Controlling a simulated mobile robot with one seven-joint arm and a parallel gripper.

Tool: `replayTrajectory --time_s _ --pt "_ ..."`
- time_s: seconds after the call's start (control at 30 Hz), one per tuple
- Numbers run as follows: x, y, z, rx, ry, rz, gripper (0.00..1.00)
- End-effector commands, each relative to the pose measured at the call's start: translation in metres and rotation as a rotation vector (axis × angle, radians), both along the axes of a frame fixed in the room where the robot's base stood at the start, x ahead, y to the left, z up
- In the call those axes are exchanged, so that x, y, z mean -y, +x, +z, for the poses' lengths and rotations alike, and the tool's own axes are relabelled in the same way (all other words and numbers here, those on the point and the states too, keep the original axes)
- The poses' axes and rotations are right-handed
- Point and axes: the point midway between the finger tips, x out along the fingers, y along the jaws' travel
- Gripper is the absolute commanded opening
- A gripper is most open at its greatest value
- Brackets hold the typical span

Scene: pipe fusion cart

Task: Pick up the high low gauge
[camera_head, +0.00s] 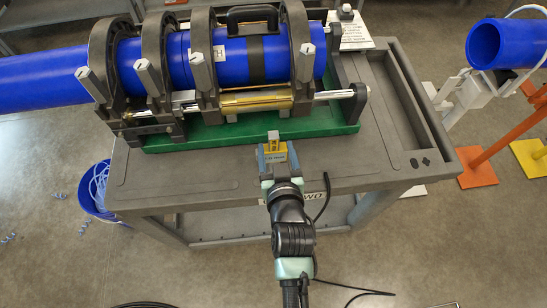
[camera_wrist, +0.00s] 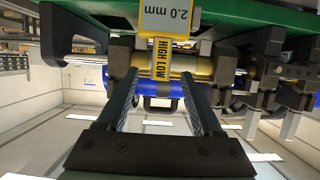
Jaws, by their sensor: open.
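The high low gauge (camera_head: 275,152) is a small yellow piece with a grey metal top, at the front of the cart by the green base. In the wrist view the gauge (camera_wrist: 162,58) shows a yellow "HIGH LOW" label and a wider plate marked "2.0 mm". My gripper (camera_head: 276,158) is at the gauge, with one finger on each side in the head view. In the wrist view my gripper (camera_wrist: 160,78) is open, and the gauge's narrow labelled part appears between the fingertips with gaps on both sides. Contact is not visible.
The fusion machine with blue pipe (camera_head: 240,60) and dark clamps sits on the green base (camera_head: 215,135) just behind the gauge. The grey cart top (camera_head: 350,160) is clear to the right. A blue bucket (camera_head: 95,190) stands on the floor at left.

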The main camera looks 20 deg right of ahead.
Motion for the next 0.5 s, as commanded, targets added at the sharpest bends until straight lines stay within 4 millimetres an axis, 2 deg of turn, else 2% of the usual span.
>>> replayTrajectory --time_s 0.5 --pt "0.012 0.043 -0.021 0.0 0.0 0.001 0.68"
